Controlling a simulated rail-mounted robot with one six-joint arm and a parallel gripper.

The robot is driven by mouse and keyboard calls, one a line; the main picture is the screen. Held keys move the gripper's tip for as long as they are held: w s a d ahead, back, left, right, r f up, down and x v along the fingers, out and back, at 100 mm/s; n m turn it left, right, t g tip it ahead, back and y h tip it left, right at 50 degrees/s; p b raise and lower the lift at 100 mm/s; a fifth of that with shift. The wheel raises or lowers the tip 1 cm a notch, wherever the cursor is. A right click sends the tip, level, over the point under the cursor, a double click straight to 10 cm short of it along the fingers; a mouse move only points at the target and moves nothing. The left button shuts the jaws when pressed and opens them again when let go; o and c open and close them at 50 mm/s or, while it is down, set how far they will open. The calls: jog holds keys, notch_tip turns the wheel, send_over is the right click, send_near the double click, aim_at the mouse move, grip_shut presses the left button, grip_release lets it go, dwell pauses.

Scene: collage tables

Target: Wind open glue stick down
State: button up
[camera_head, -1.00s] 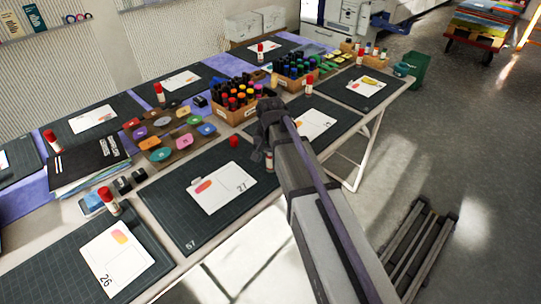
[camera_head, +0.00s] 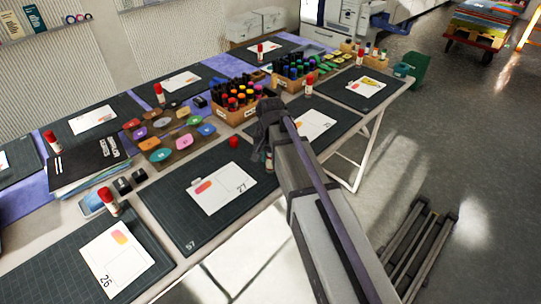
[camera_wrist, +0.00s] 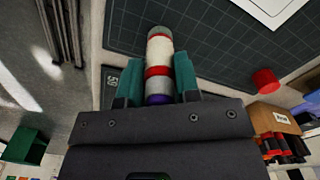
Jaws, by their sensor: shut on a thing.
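The open glue stick (camera_wrist: 159,50) has a white body with a red band, a grey section and a purple part close to my gripper. My gripper (camera_wrist: 158,88) is shut on it, one teal finger on each side. In the head view only a sliver of the glue stick (camera_head: 268,160) shows beside my arm, and my gripper is mostly hidden there. A loose red cap (camera_wrist: 266,80) stands apart on the dark cutting mat; it also shows in the head view (camera_head: 233,142). I cannot tell how far the glue is wound out.
A white card marked 27 (camera_head: 222,189) lies on the cutting mat (camera_head: 192,234). A box of markers (camera_head: 238,105) stands behind it, with colored pads (camera_head: 162,155) to the left.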

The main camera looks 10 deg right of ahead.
jog(key=n, duration=1.4)
jog(key=shift+f, duration=0.1)
jog(key=n, duration=0.4)
dwell(0.4)
jog(key=o, duration=1.5)
